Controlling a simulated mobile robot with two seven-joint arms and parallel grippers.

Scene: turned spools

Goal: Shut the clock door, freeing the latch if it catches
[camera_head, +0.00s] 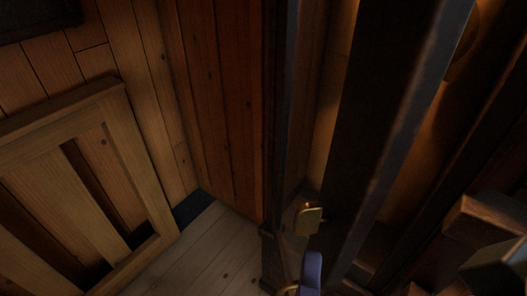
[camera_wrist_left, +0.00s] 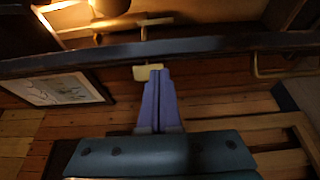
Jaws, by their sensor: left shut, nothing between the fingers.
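The clock's dark wooden door frame (camera_head: 385,110) runs steeply down the head view, with the warm-lit clock interior showing beside it. In the left wrist view the dark bar (camera_wrist_left: 220,48) crosses the picture, with the lit interior above it. A small brass latch plate (camera_head: 308,220) sits near the dark edge; it also shows in the left wrist view (camera_wrist_left: 147,72). My left gripper (camera_head: 311,264), with violet fingers, is shut and empty just below the plate. Its fingertips (camera_wrist_left: 158,72) overlap the plate in the wrist view; I cannot tell whether they touch. My right gripper is not in view.
A pale wooden framed panel (camera_head: 75,120) stands at the left by the plank wall. Pale floorboards (camera_head: 205,255) are clear between it and the clock. Wooden blocks (camera_head: 490,220) stick out at the lower right. A framed picture (camera_wrist_left: 62,90) shows in the wrist view.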

